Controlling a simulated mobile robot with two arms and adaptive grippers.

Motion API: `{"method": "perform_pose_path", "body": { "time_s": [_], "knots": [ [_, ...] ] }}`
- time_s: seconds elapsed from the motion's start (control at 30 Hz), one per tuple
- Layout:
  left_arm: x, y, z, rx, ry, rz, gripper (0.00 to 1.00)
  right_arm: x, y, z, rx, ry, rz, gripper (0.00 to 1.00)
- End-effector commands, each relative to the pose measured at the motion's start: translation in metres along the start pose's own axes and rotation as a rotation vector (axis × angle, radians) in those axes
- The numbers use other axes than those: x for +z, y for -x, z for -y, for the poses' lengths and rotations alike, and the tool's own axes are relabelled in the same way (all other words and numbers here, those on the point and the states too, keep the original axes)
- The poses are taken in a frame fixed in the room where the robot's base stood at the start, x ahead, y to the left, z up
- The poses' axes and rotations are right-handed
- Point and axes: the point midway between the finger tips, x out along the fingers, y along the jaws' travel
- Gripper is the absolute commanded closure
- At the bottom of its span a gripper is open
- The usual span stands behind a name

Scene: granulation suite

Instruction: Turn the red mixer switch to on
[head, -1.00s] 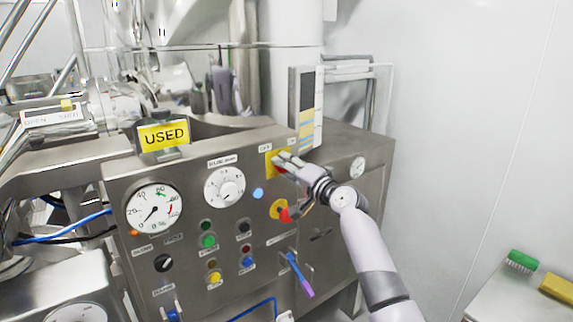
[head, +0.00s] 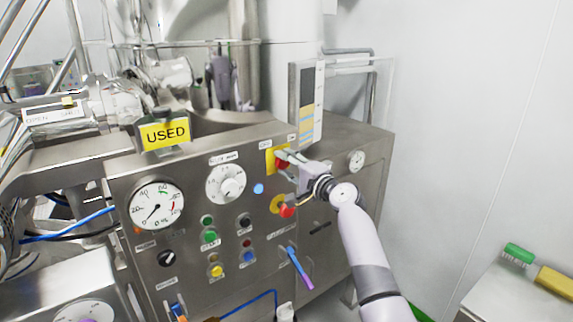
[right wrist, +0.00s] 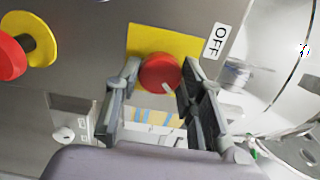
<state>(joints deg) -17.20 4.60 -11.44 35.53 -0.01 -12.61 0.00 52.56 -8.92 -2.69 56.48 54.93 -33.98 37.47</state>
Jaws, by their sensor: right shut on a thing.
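In the head view the red switch (head: 282,163) shows partly behind the gripper, at the panel's upper right. My right gripper (head: 285,156) is at the switch; in the right wrist view its two fingers (right wrist: 160,85) stand on either side of the knob, shut on it. An OFF label (right wrist: 216,41) sits beside the plate. My left gripper is not in view.
A red emergency button (head: 287,211) on a yellow ring sits just below my right gripper. The steel panel carries a round gauge (head: 157,206), a white dial (head: 226,184) and several small buttons. A yellow USED sign (head: 164,133) stands on top. Free room lies right of the cabinet.

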Motion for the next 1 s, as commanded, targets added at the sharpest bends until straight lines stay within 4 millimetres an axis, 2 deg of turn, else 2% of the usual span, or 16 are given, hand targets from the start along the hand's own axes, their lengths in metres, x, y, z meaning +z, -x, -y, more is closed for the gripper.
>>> {"method": "perform_pose_path", "body": {
  "time_s": [0.17, 0.2, 0.47, 0.8, 1.0],
  "knots": [
    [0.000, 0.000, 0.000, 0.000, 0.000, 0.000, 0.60, 0.000, 0.000, -0.002, 0.002, -0.002, 0.000, 0.92],
    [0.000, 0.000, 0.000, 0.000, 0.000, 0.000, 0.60, 0.000, 0.000, -0.002, 0.002, -0.002, 0.000, 0.62],
    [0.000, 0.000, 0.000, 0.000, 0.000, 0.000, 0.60, 0.000, 0.000, -0.001, 0.001, -0.001, 0.000, 0.45],
    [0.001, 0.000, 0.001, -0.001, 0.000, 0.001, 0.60, 0.000, 0.001, 0.000, 0.000, 0.001, 0.000, 0.44],
    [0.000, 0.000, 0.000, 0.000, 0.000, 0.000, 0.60, -0.001, 0.014, -0.001, -0.002, 0.001, -0.001, 0.44]
  ]
}}
